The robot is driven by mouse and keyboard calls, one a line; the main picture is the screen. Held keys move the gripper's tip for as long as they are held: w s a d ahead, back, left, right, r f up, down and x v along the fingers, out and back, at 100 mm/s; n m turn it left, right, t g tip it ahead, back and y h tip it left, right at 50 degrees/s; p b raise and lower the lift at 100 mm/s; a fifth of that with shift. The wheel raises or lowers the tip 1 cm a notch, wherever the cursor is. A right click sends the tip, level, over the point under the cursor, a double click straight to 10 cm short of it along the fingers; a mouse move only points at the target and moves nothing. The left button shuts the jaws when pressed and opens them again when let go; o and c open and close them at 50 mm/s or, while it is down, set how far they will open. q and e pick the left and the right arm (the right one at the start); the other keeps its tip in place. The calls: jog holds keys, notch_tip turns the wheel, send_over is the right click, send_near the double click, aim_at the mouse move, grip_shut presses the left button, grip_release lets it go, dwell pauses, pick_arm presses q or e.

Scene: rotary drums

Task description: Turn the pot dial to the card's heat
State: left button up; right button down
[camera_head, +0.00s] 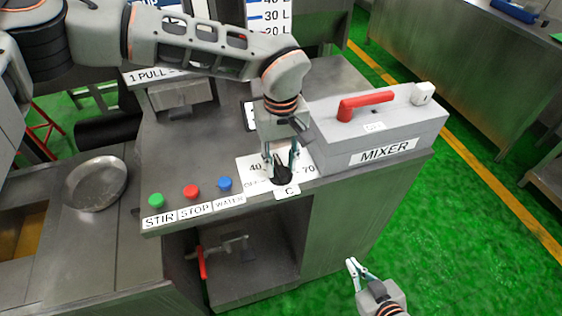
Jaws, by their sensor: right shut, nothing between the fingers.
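The black pot dial (282,176) sits on a white scale plate (249,164) on the grey console, marked OFF, 40 and 70, above a "C" label (287,191). My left gripper (281,165) points down over the dial, with one finger on either side of it. I cannot tell whether the fingers touch it. The gripper hides part of the scale and the dial's pointer. A white card or display (250,115) behind the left wrist is mostly hidden, and I cannot read a heat on it. My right gripper (362,268) is shut and empty, low over the green floor.
Green (156,201), red (191,191) and blue (225,184) buttons stand left of the dial. The grey mixer box (385,150) with a red lever (365,104) is close on the right. A metal pan (96,184) lies at the left. Open floor is at the right.

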aim_at(281, 168)
pick_arm(q)
notch_tip(281, 168, up, 12)
dwell(0.6)
dwell(0.4)
